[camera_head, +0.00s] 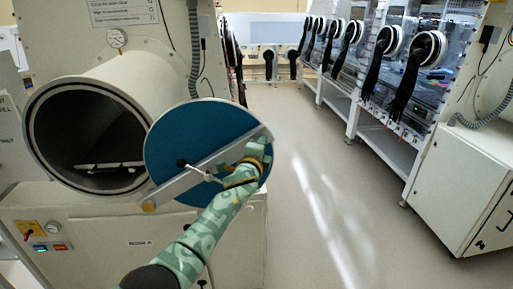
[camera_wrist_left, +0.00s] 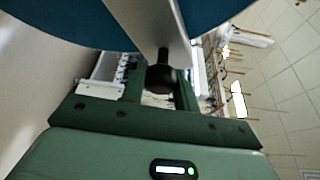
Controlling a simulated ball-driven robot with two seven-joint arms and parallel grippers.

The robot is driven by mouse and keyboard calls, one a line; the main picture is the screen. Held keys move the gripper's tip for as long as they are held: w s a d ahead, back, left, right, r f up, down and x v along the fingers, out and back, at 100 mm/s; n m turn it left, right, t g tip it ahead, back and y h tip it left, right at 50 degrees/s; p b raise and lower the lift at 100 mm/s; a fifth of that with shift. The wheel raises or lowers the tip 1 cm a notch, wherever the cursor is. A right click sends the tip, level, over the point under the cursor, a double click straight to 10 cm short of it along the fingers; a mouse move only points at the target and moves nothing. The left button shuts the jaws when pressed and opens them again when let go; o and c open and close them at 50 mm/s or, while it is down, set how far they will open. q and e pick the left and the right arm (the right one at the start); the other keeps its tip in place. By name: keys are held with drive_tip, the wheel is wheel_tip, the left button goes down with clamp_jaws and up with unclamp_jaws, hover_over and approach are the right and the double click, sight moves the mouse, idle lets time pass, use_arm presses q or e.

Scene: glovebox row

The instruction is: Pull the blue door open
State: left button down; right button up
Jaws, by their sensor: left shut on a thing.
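The blue round door (camera_head: 196,128) stands swung out from the mouth of the large grey cylinder chamber (camera_head: 130,82), and the opening shows dark inside with a tray. A grey metal bar (camera_head: 203,170) crosses the door; a lever sits near its middle. My left gripper (camera_head: 257,150) is at the bar's right end. In the left wrist view the blue door (camera_wrist_left: 65,18) and bar (camera_wrist_left: 150,18) fill the top, and my jaws (camera_wrist_left: 160,88) are shut on a black knob (camera_wrist_left: 160,74) on the bar. The knob is hidden in the head view. My right gripper is not in view.
A row of gloveboxes with black gloves (camera_head: 405,85) stands along the right. A white cabinet (camera_head: 462,185) is at the right front. The floor (camera_head: 320,180) between is clear. A control panel (camera_head: 47,246) sits below the chamber.

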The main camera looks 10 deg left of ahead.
use_arm(q)
drive_tip(key=shift+f, duration=0.1)
drive_tip(key=c, duration=1.1)
unclamp_jaws()
drive_tip(key=shift+a, duration=0.1)
drive_tip(key=shift+o, duration=0.2)
drive_tip(key=shift+w+f, duration=0.1)
drive_tip(key=shift+w, duration=0.05)
drive_tip(key=shift+s+p, duration=0.45)
drive_tip(key=s+a+p, duration=0.2)
drive_tip(key=s+p, duration=0.3)
drive_tip(key=s, duration=1)
drive_tip(key=shift+s+a+r, duration=0.15)
drive_tip(key=shift+a+r, duration=0.1)
drive_tip(key=shift+r, duration=0.1)
